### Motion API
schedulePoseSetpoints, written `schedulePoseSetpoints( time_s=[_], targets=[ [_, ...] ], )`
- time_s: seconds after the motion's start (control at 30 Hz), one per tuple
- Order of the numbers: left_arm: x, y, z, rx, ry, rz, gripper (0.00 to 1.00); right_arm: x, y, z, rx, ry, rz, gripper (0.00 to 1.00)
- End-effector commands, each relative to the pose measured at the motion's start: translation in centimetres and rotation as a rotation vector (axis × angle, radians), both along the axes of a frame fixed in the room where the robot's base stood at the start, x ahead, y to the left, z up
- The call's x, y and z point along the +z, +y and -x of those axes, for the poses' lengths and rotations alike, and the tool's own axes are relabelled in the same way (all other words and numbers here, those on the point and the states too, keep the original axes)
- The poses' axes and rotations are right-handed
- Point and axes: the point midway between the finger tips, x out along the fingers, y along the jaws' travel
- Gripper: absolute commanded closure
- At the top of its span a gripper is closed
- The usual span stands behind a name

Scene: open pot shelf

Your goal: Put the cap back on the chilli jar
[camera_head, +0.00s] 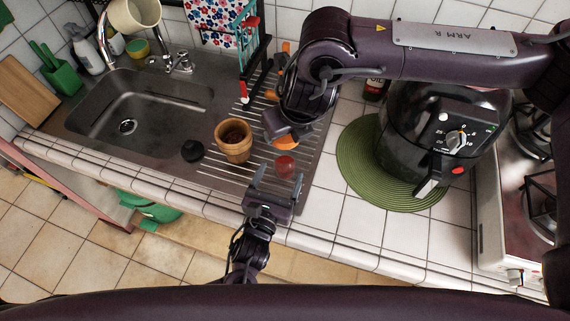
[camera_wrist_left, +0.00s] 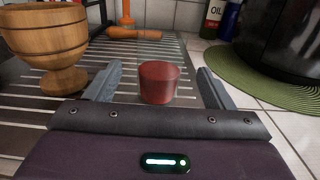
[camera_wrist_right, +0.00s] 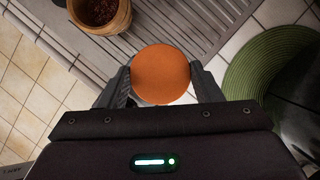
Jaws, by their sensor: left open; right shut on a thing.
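The red chilli jar (camera_head: 286,168) stands upright at the right end of the ribbed drainboard. It also shows in the left wrist view (camera_wrist_left: 159,84), with no cap on it. My left gripper (camera_head: 279,177) is open, its fingers on either side of the jar with a gap at each side. My right gripper (camera_wrist_right: 160,85) is shut on a round orange thing, seemingly the cap (camera_wrist_right: 160,74), which I see flat from above. In the head view the cap (camera_head: 284,143) is partly hidden by my right gripper, above and behind the jar. The right wrist view does not show the jar.
The sink (camera_head: 140,110) is further left. A green mat (camera_head: 363,165) under a black cooker (camera_head: 405,140) lies to the right.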

Motion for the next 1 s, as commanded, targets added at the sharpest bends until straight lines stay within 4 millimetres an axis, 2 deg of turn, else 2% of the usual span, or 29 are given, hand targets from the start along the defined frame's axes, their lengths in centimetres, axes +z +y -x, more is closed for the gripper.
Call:
schedulePoseSetpoints(
  time_s=[0.1,0.33,0.5,0.77,0.87,1.0],
  targets=[
    [0.1,-0.7,-2.3,0.001,-0.003,0.000,0.24,0.0,0.0,0.0,0.000,0.000,0.000,0.63],
    [0.1,-1.7,-5.2,0.001,-0.001,0.000,0.24,0.0,0.0,0.0,0.000,0.000,0.000,0.63],
    [0.0,-2.0,-6.0,0.000,0.001,0.000,0.24,0.0,0.0,0.0,0.000,0.000,0.000,0.63],
    [0.0,-2.0,-6.1,0.000,0.001,0.000,0.24,0.0,0.0,0.0,0.000,0.000,0.000,0.63],
    [0.0,-2.0,-6.1,0.000,0.001,0.000,0.33,0.0,0.0,0.0,0.000,0.000,0.000,0.63],
    [0.0,-2.0,-6.1,0.000,0.001,0.000,0.52,0.0,0.0,0.0,0.000,0.000,0.000,0.63]
  ],
)
